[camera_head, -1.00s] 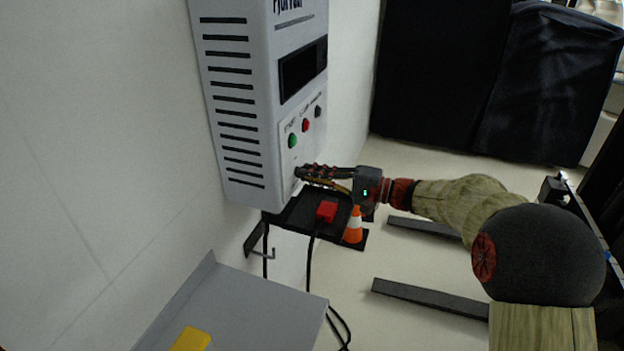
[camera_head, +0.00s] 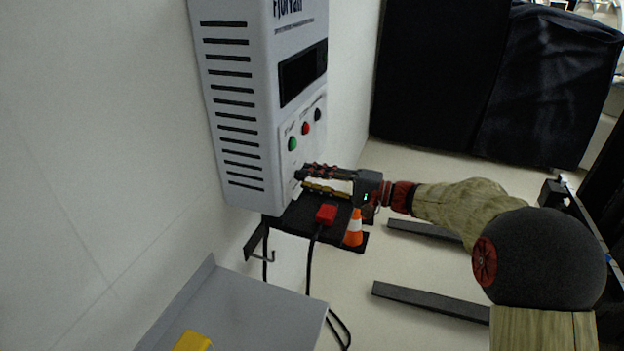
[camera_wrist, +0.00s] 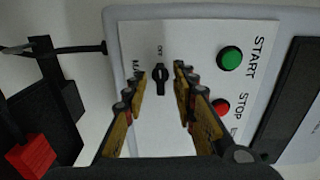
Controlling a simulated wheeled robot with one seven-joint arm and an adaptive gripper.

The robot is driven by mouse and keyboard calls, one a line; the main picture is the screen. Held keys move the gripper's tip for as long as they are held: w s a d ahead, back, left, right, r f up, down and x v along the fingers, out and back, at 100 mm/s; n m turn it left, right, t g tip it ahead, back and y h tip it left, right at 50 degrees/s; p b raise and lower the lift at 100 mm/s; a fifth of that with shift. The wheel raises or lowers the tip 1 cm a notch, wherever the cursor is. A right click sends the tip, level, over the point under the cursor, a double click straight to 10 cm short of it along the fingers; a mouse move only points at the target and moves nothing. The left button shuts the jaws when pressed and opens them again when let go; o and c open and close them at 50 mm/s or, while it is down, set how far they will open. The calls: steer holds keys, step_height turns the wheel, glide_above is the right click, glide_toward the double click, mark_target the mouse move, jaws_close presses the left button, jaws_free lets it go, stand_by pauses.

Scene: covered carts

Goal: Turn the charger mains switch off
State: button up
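The charger (camera_head: 240,110) is a pale grey wall box with a slotted side and a control panel. In the wrist view its mains switch (camera_wrist: 158,76) is a small black rotary knob on the white panel, below an OFF label. The knob's long axis runs roughly up and down in that picture; I cannot tell which setting it points to. My gripper (camera_wrist: 159,72) is open, with one finger on each side of the knob and gaps showing. In the head view my gripper (camera_head: 299,178) is at the panel's lower end and hides the switch.
A green START button (camera_wrist: 230,58) and red STOP button (camera_wrist: 221,106) sit beside the switch. Below the charger are a black shelf with a red plug (camera_head: 326,213), hanging cables and an orange cone (camera_head: 353,228). A grey cart top (camera_head: 240,305) is in front.

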steer(key=v, duration=1.1)
steer(key=shift+d, duration=0.4)
steer(key=shift+s, duration=0.1)
